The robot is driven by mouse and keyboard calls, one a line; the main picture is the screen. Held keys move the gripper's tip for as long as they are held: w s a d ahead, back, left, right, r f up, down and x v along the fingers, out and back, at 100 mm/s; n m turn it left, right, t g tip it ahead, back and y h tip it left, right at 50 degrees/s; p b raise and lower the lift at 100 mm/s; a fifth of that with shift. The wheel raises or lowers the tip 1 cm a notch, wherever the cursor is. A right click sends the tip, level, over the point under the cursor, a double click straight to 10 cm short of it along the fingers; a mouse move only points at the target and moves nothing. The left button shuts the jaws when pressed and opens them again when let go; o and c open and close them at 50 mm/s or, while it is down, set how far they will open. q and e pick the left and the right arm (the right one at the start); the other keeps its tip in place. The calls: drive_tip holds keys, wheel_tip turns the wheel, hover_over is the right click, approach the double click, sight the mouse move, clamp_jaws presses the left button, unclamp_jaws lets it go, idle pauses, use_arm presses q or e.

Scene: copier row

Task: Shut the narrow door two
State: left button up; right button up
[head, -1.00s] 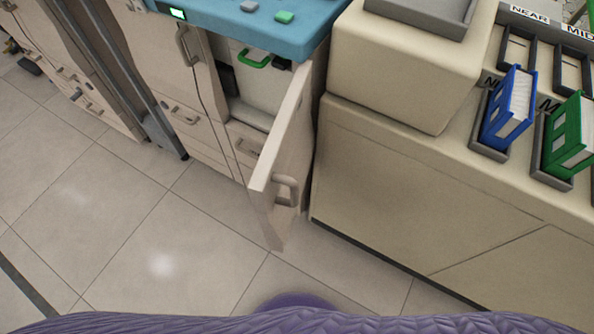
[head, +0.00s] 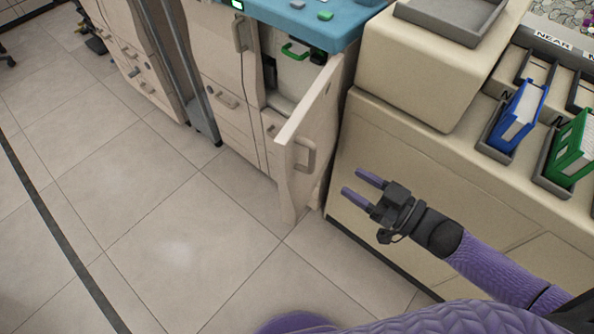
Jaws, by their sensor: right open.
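The narrow door (head: 312,130) of the copier (head: 222,60) stands open in the head view, swung out toward me, with a grey bar handle (head: 307,155) on its face. Behind it the compartment shows a green handle (head: 294,50) and dark parts; the door hides some of the inside. My right gripper (head: 358,184) is open and empty, to the right of and a little below the door handle, apart from it. Its two purple fingers point left toward the door. My left gripper is not in view.
A beige cabinet (head: 400,165) stands close to the right of the door. On its top are a grey tray (head: 455,15), a blue binder (head: 518,115) and a green binder (head: 575,147) in holders. The tiled floor (head: 150,210) at left is clear.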

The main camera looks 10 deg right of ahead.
sight(315, 158)
drive_tip(key=b+x, duration=0.2)
drive_tip(key=x, duration=0.7)
drive_tip(key=shift+w+a, duration=0.1)
drive_tip(key=shift+w, duration=0.3)
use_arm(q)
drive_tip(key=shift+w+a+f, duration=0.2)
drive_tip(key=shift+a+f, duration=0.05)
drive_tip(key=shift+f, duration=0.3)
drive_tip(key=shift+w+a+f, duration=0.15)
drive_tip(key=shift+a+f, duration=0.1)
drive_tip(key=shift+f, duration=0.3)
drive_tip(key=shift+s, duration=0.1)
use_arm(e)
drive_tip(key=shift+c, duration=0.3)
clamp_jaws()
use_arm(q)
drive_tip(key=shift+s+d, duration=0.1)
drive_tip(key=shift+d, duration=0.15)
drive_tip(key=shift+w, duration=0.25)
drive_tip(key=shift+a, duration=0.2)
